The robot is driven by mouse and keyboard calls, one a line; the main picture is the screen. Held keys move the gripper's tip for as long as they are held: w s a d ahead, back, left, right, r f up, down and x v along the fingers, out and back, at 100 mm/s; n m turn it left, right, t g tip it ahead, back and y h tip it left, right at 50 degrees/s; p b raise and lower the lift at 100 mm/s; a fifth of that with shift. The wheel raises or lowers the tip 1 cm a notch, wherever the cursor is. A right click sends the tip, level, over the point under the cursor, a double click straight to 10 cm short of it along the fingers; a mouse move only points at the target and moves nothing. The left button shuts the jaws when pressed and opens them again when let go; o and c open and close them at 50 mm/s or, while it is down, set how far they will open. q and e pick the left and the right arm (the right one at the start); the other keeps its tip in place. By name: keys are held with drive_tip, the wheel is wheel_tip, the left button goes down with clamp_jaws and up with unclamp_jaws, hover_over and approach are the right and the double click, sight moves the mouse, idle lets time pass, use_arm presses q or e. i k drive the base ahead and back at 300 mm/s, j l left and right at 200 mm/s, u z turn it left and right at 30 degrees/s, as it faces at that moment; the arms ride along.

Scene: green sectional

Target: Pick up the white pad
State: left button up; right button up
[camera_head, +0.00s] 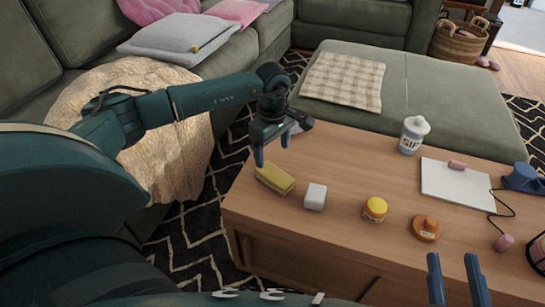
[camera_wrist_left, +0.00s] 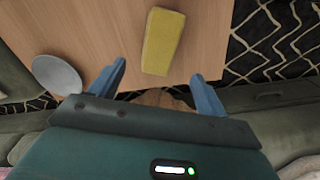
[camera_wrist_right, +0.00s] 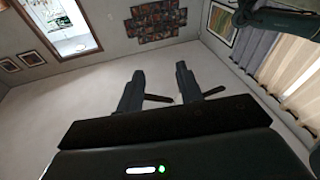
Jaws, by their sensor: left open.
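A flat white pad (camera_head: 457,186) lies on the right part of the wooden coffee table, with a small pink piece (camera_head: 457,165) on it. A small white block (camera_head: 315,197) sits nearer the front edge, between a yellow sponge (camera_head: 274,179) and a yellow jar (camera_head: 374,209). My left gripper (camera_head: 271,150) is open and empty above the table's left end, close to the sponge. In the left wrist view the sponge (camera_wrist_left: 162,41) lies just beyond its open fingers (camera_wrist_left: 160,82). My right gripper (camera_head: 457,270) is open and empty at the front right. The right wrist view shows its fingers (camera_wrist_right: 160,88) apart.
A grey round dish (camera_wrist_left: 57,74) lies near my left gripper. A green ottoman (camera_head: 440,100) stands behind, a sofa at left.

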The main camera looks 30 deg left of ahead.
sight(315, 199)
drive_tip(key=k, duration=1)
